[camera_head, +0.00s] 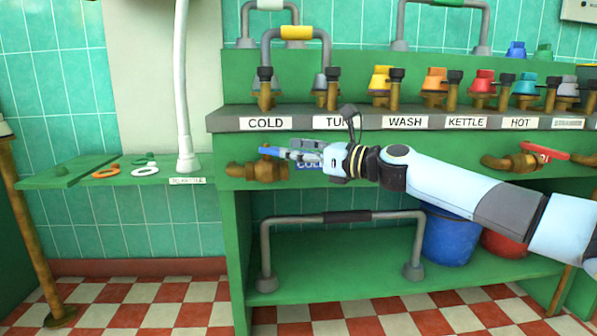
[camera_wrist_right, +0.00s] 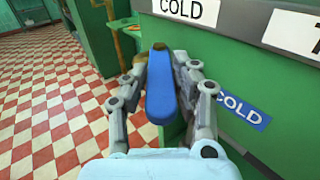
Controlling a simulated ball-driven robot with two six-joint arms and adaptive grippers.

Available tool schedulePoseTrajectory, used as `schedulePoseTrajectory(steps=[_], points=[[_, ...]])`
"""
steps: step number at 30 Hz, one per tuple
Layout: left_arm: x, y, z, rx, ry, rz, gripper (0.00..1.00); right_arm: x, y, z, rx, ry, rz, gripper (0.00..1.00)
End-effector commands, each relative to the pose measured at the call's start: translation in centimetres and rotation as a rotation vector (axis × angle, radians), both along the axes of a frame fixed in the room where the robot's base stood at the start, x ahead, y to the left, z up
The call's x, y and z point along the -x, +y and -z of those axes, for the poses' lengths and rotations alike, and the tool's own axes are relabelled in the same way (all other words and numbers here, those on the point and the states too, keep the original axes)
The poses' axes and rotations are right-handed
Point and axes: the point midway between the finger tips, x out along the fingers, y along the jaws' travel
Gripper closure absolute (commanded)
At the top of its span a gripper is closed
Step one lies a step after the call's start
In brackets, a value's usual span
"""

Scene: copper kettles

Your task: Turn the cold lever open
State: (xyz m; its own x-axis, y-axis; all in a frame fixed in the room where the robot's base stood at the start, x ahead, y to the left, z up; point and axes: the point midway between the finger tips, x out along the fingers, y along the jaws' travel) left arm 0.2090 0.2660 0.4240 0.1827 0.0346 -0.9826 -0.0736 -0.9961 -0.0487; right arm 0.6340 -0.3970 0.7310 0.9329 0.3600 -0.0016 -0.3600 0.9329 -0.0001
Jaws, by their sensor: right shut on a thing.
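The cold lever is a blue handle (camera_wrist_right: 161,90) on a brass valve (camera_head: 250,171) below the COLD label (camera_head: 265,123). In the right wrist view the handle runs away from the camera between the two fingers of my right gripper (camera_wrist_right: 158,75). In the head view my right gripper (camera_head: 287,154) reaches in from the right along the bench front, and only the lever's blue end shows beside it. The right gripper is shut on the cold lever. A blue COLD plate (camera_wrist_right: 243,110) is on the green panel beside the fingers. My left gripper is not in view.
A brass valve with a red lever (camera_head: 545,152) is farther right on the bench front. Coloured taps line the shelf above. A grey rail (camera_head: 340,217) and a blue bucket (camera_head: 450,238) are below. A green side shelf (camera_head: 75,172) with rings is at left. The checkered floor is clear.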

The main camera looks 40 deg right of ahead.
Motion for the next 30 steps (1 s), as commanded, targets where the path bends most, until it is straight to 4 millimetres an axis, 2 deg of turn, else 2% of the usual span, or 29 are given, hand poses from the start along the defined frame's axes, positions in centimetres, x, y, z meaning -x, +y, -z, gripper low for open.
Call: schedulePoseTrajectory(steps=[1,9,18,30], points=[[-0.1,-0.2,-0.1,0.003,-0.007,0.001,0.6,-0.1,-0.3,0.6,0.003,0.008,-0.019,1.0],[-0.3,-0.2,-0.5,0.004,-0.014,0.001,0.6,-0.9,-1.6,0.1,-0.003,0.0,-0.202,1.0],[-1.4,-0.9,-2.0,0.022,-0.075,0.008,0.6,-1.9,-2.8,0.4,-0.004,-0.002,-0.41,1.0],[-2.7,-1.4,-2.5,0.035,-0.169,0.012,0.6,-2.3,-3.2,0.1,-0.004,-0.002,-0.529,1.0]])
